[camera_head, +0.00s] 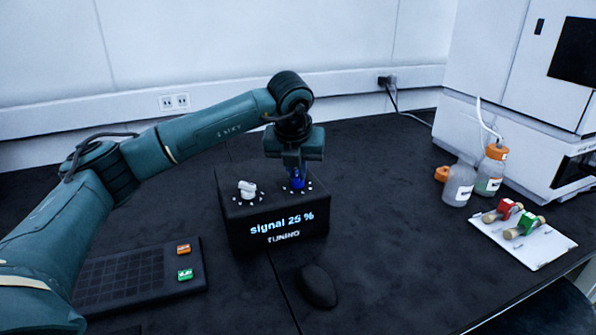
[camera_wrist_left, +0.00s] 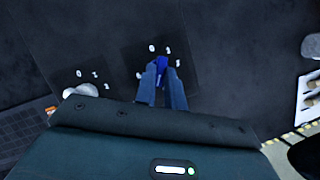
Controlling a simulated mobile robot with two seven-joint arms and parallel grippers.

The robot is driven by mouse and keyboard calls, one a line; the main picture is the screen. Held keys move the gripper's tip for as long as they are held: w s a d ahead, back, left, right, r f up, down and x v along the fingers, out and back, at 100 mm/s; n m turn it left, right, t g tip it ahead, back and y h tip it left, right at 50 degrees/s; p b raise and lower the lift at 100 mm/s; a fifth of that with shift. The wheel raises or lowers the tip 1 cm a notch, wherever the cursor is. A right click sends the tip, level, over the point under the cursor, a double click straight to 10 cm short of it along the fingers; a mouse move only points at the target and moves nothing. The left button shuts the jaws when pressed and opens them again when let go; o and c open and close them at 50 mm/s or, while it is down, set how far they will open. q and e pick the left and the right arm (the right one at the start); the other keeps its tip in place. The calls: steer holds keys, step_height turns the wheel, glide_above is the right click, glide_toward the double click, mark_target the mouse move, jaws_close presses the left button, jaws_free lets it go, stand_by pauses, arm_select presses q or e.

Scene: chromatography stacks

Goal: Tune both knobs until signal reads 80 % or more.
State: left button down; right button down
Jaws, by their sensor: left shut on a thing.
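The black tuning box (camera_head: 280,240) stands on the dark bench, and its front reads "signal 25 %" and "TUNING". On its top, a white knob (camera_head: 247,189) is on the left and a blue knob (camera_head: 297,179) is on the right, each ringed by pale marks. My left gripper (camera_head: 297,175) points down from above and is shut on the blue knob. In the left wrist view the blue knob (camera_wrist_left: 161,66) shows between the two fingers, which hide part of it. The white knob (camera_wrist_left: 80,91) stands free there, partly hidden by my gripper body. My right gripper is in neither view.
A black mouse-shaped object (camera_head: 318,286) lies in front of the box. A dark gridded tray (camera_head: 120,285) with orange and green labelled pieces is at left. Bottles (camera_head: 458,185) and a white plate (camera_head: 545,248) with red and green capped items are at right, near a white instrument (camera_head: 515,110).

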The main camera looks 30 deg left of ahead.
arm_select(q)
steer(key=shift+a+m+h, duration=0.1)
steer(key=shift+m+h, duration=0.3)
steer(key=shift+m, duration=1.2)
steer(key=c, duration=1.5)
jaws_free()
steer(key=shift+s+r, duration=0.2)
steer(key=shift+r, duration=0.35)
steer(key=v, duration=0.8)
steer(key=p+v, duration=0.1)
steer(key=v, duration=0.3)
steer(key=shift+s+a, duration=0.2)
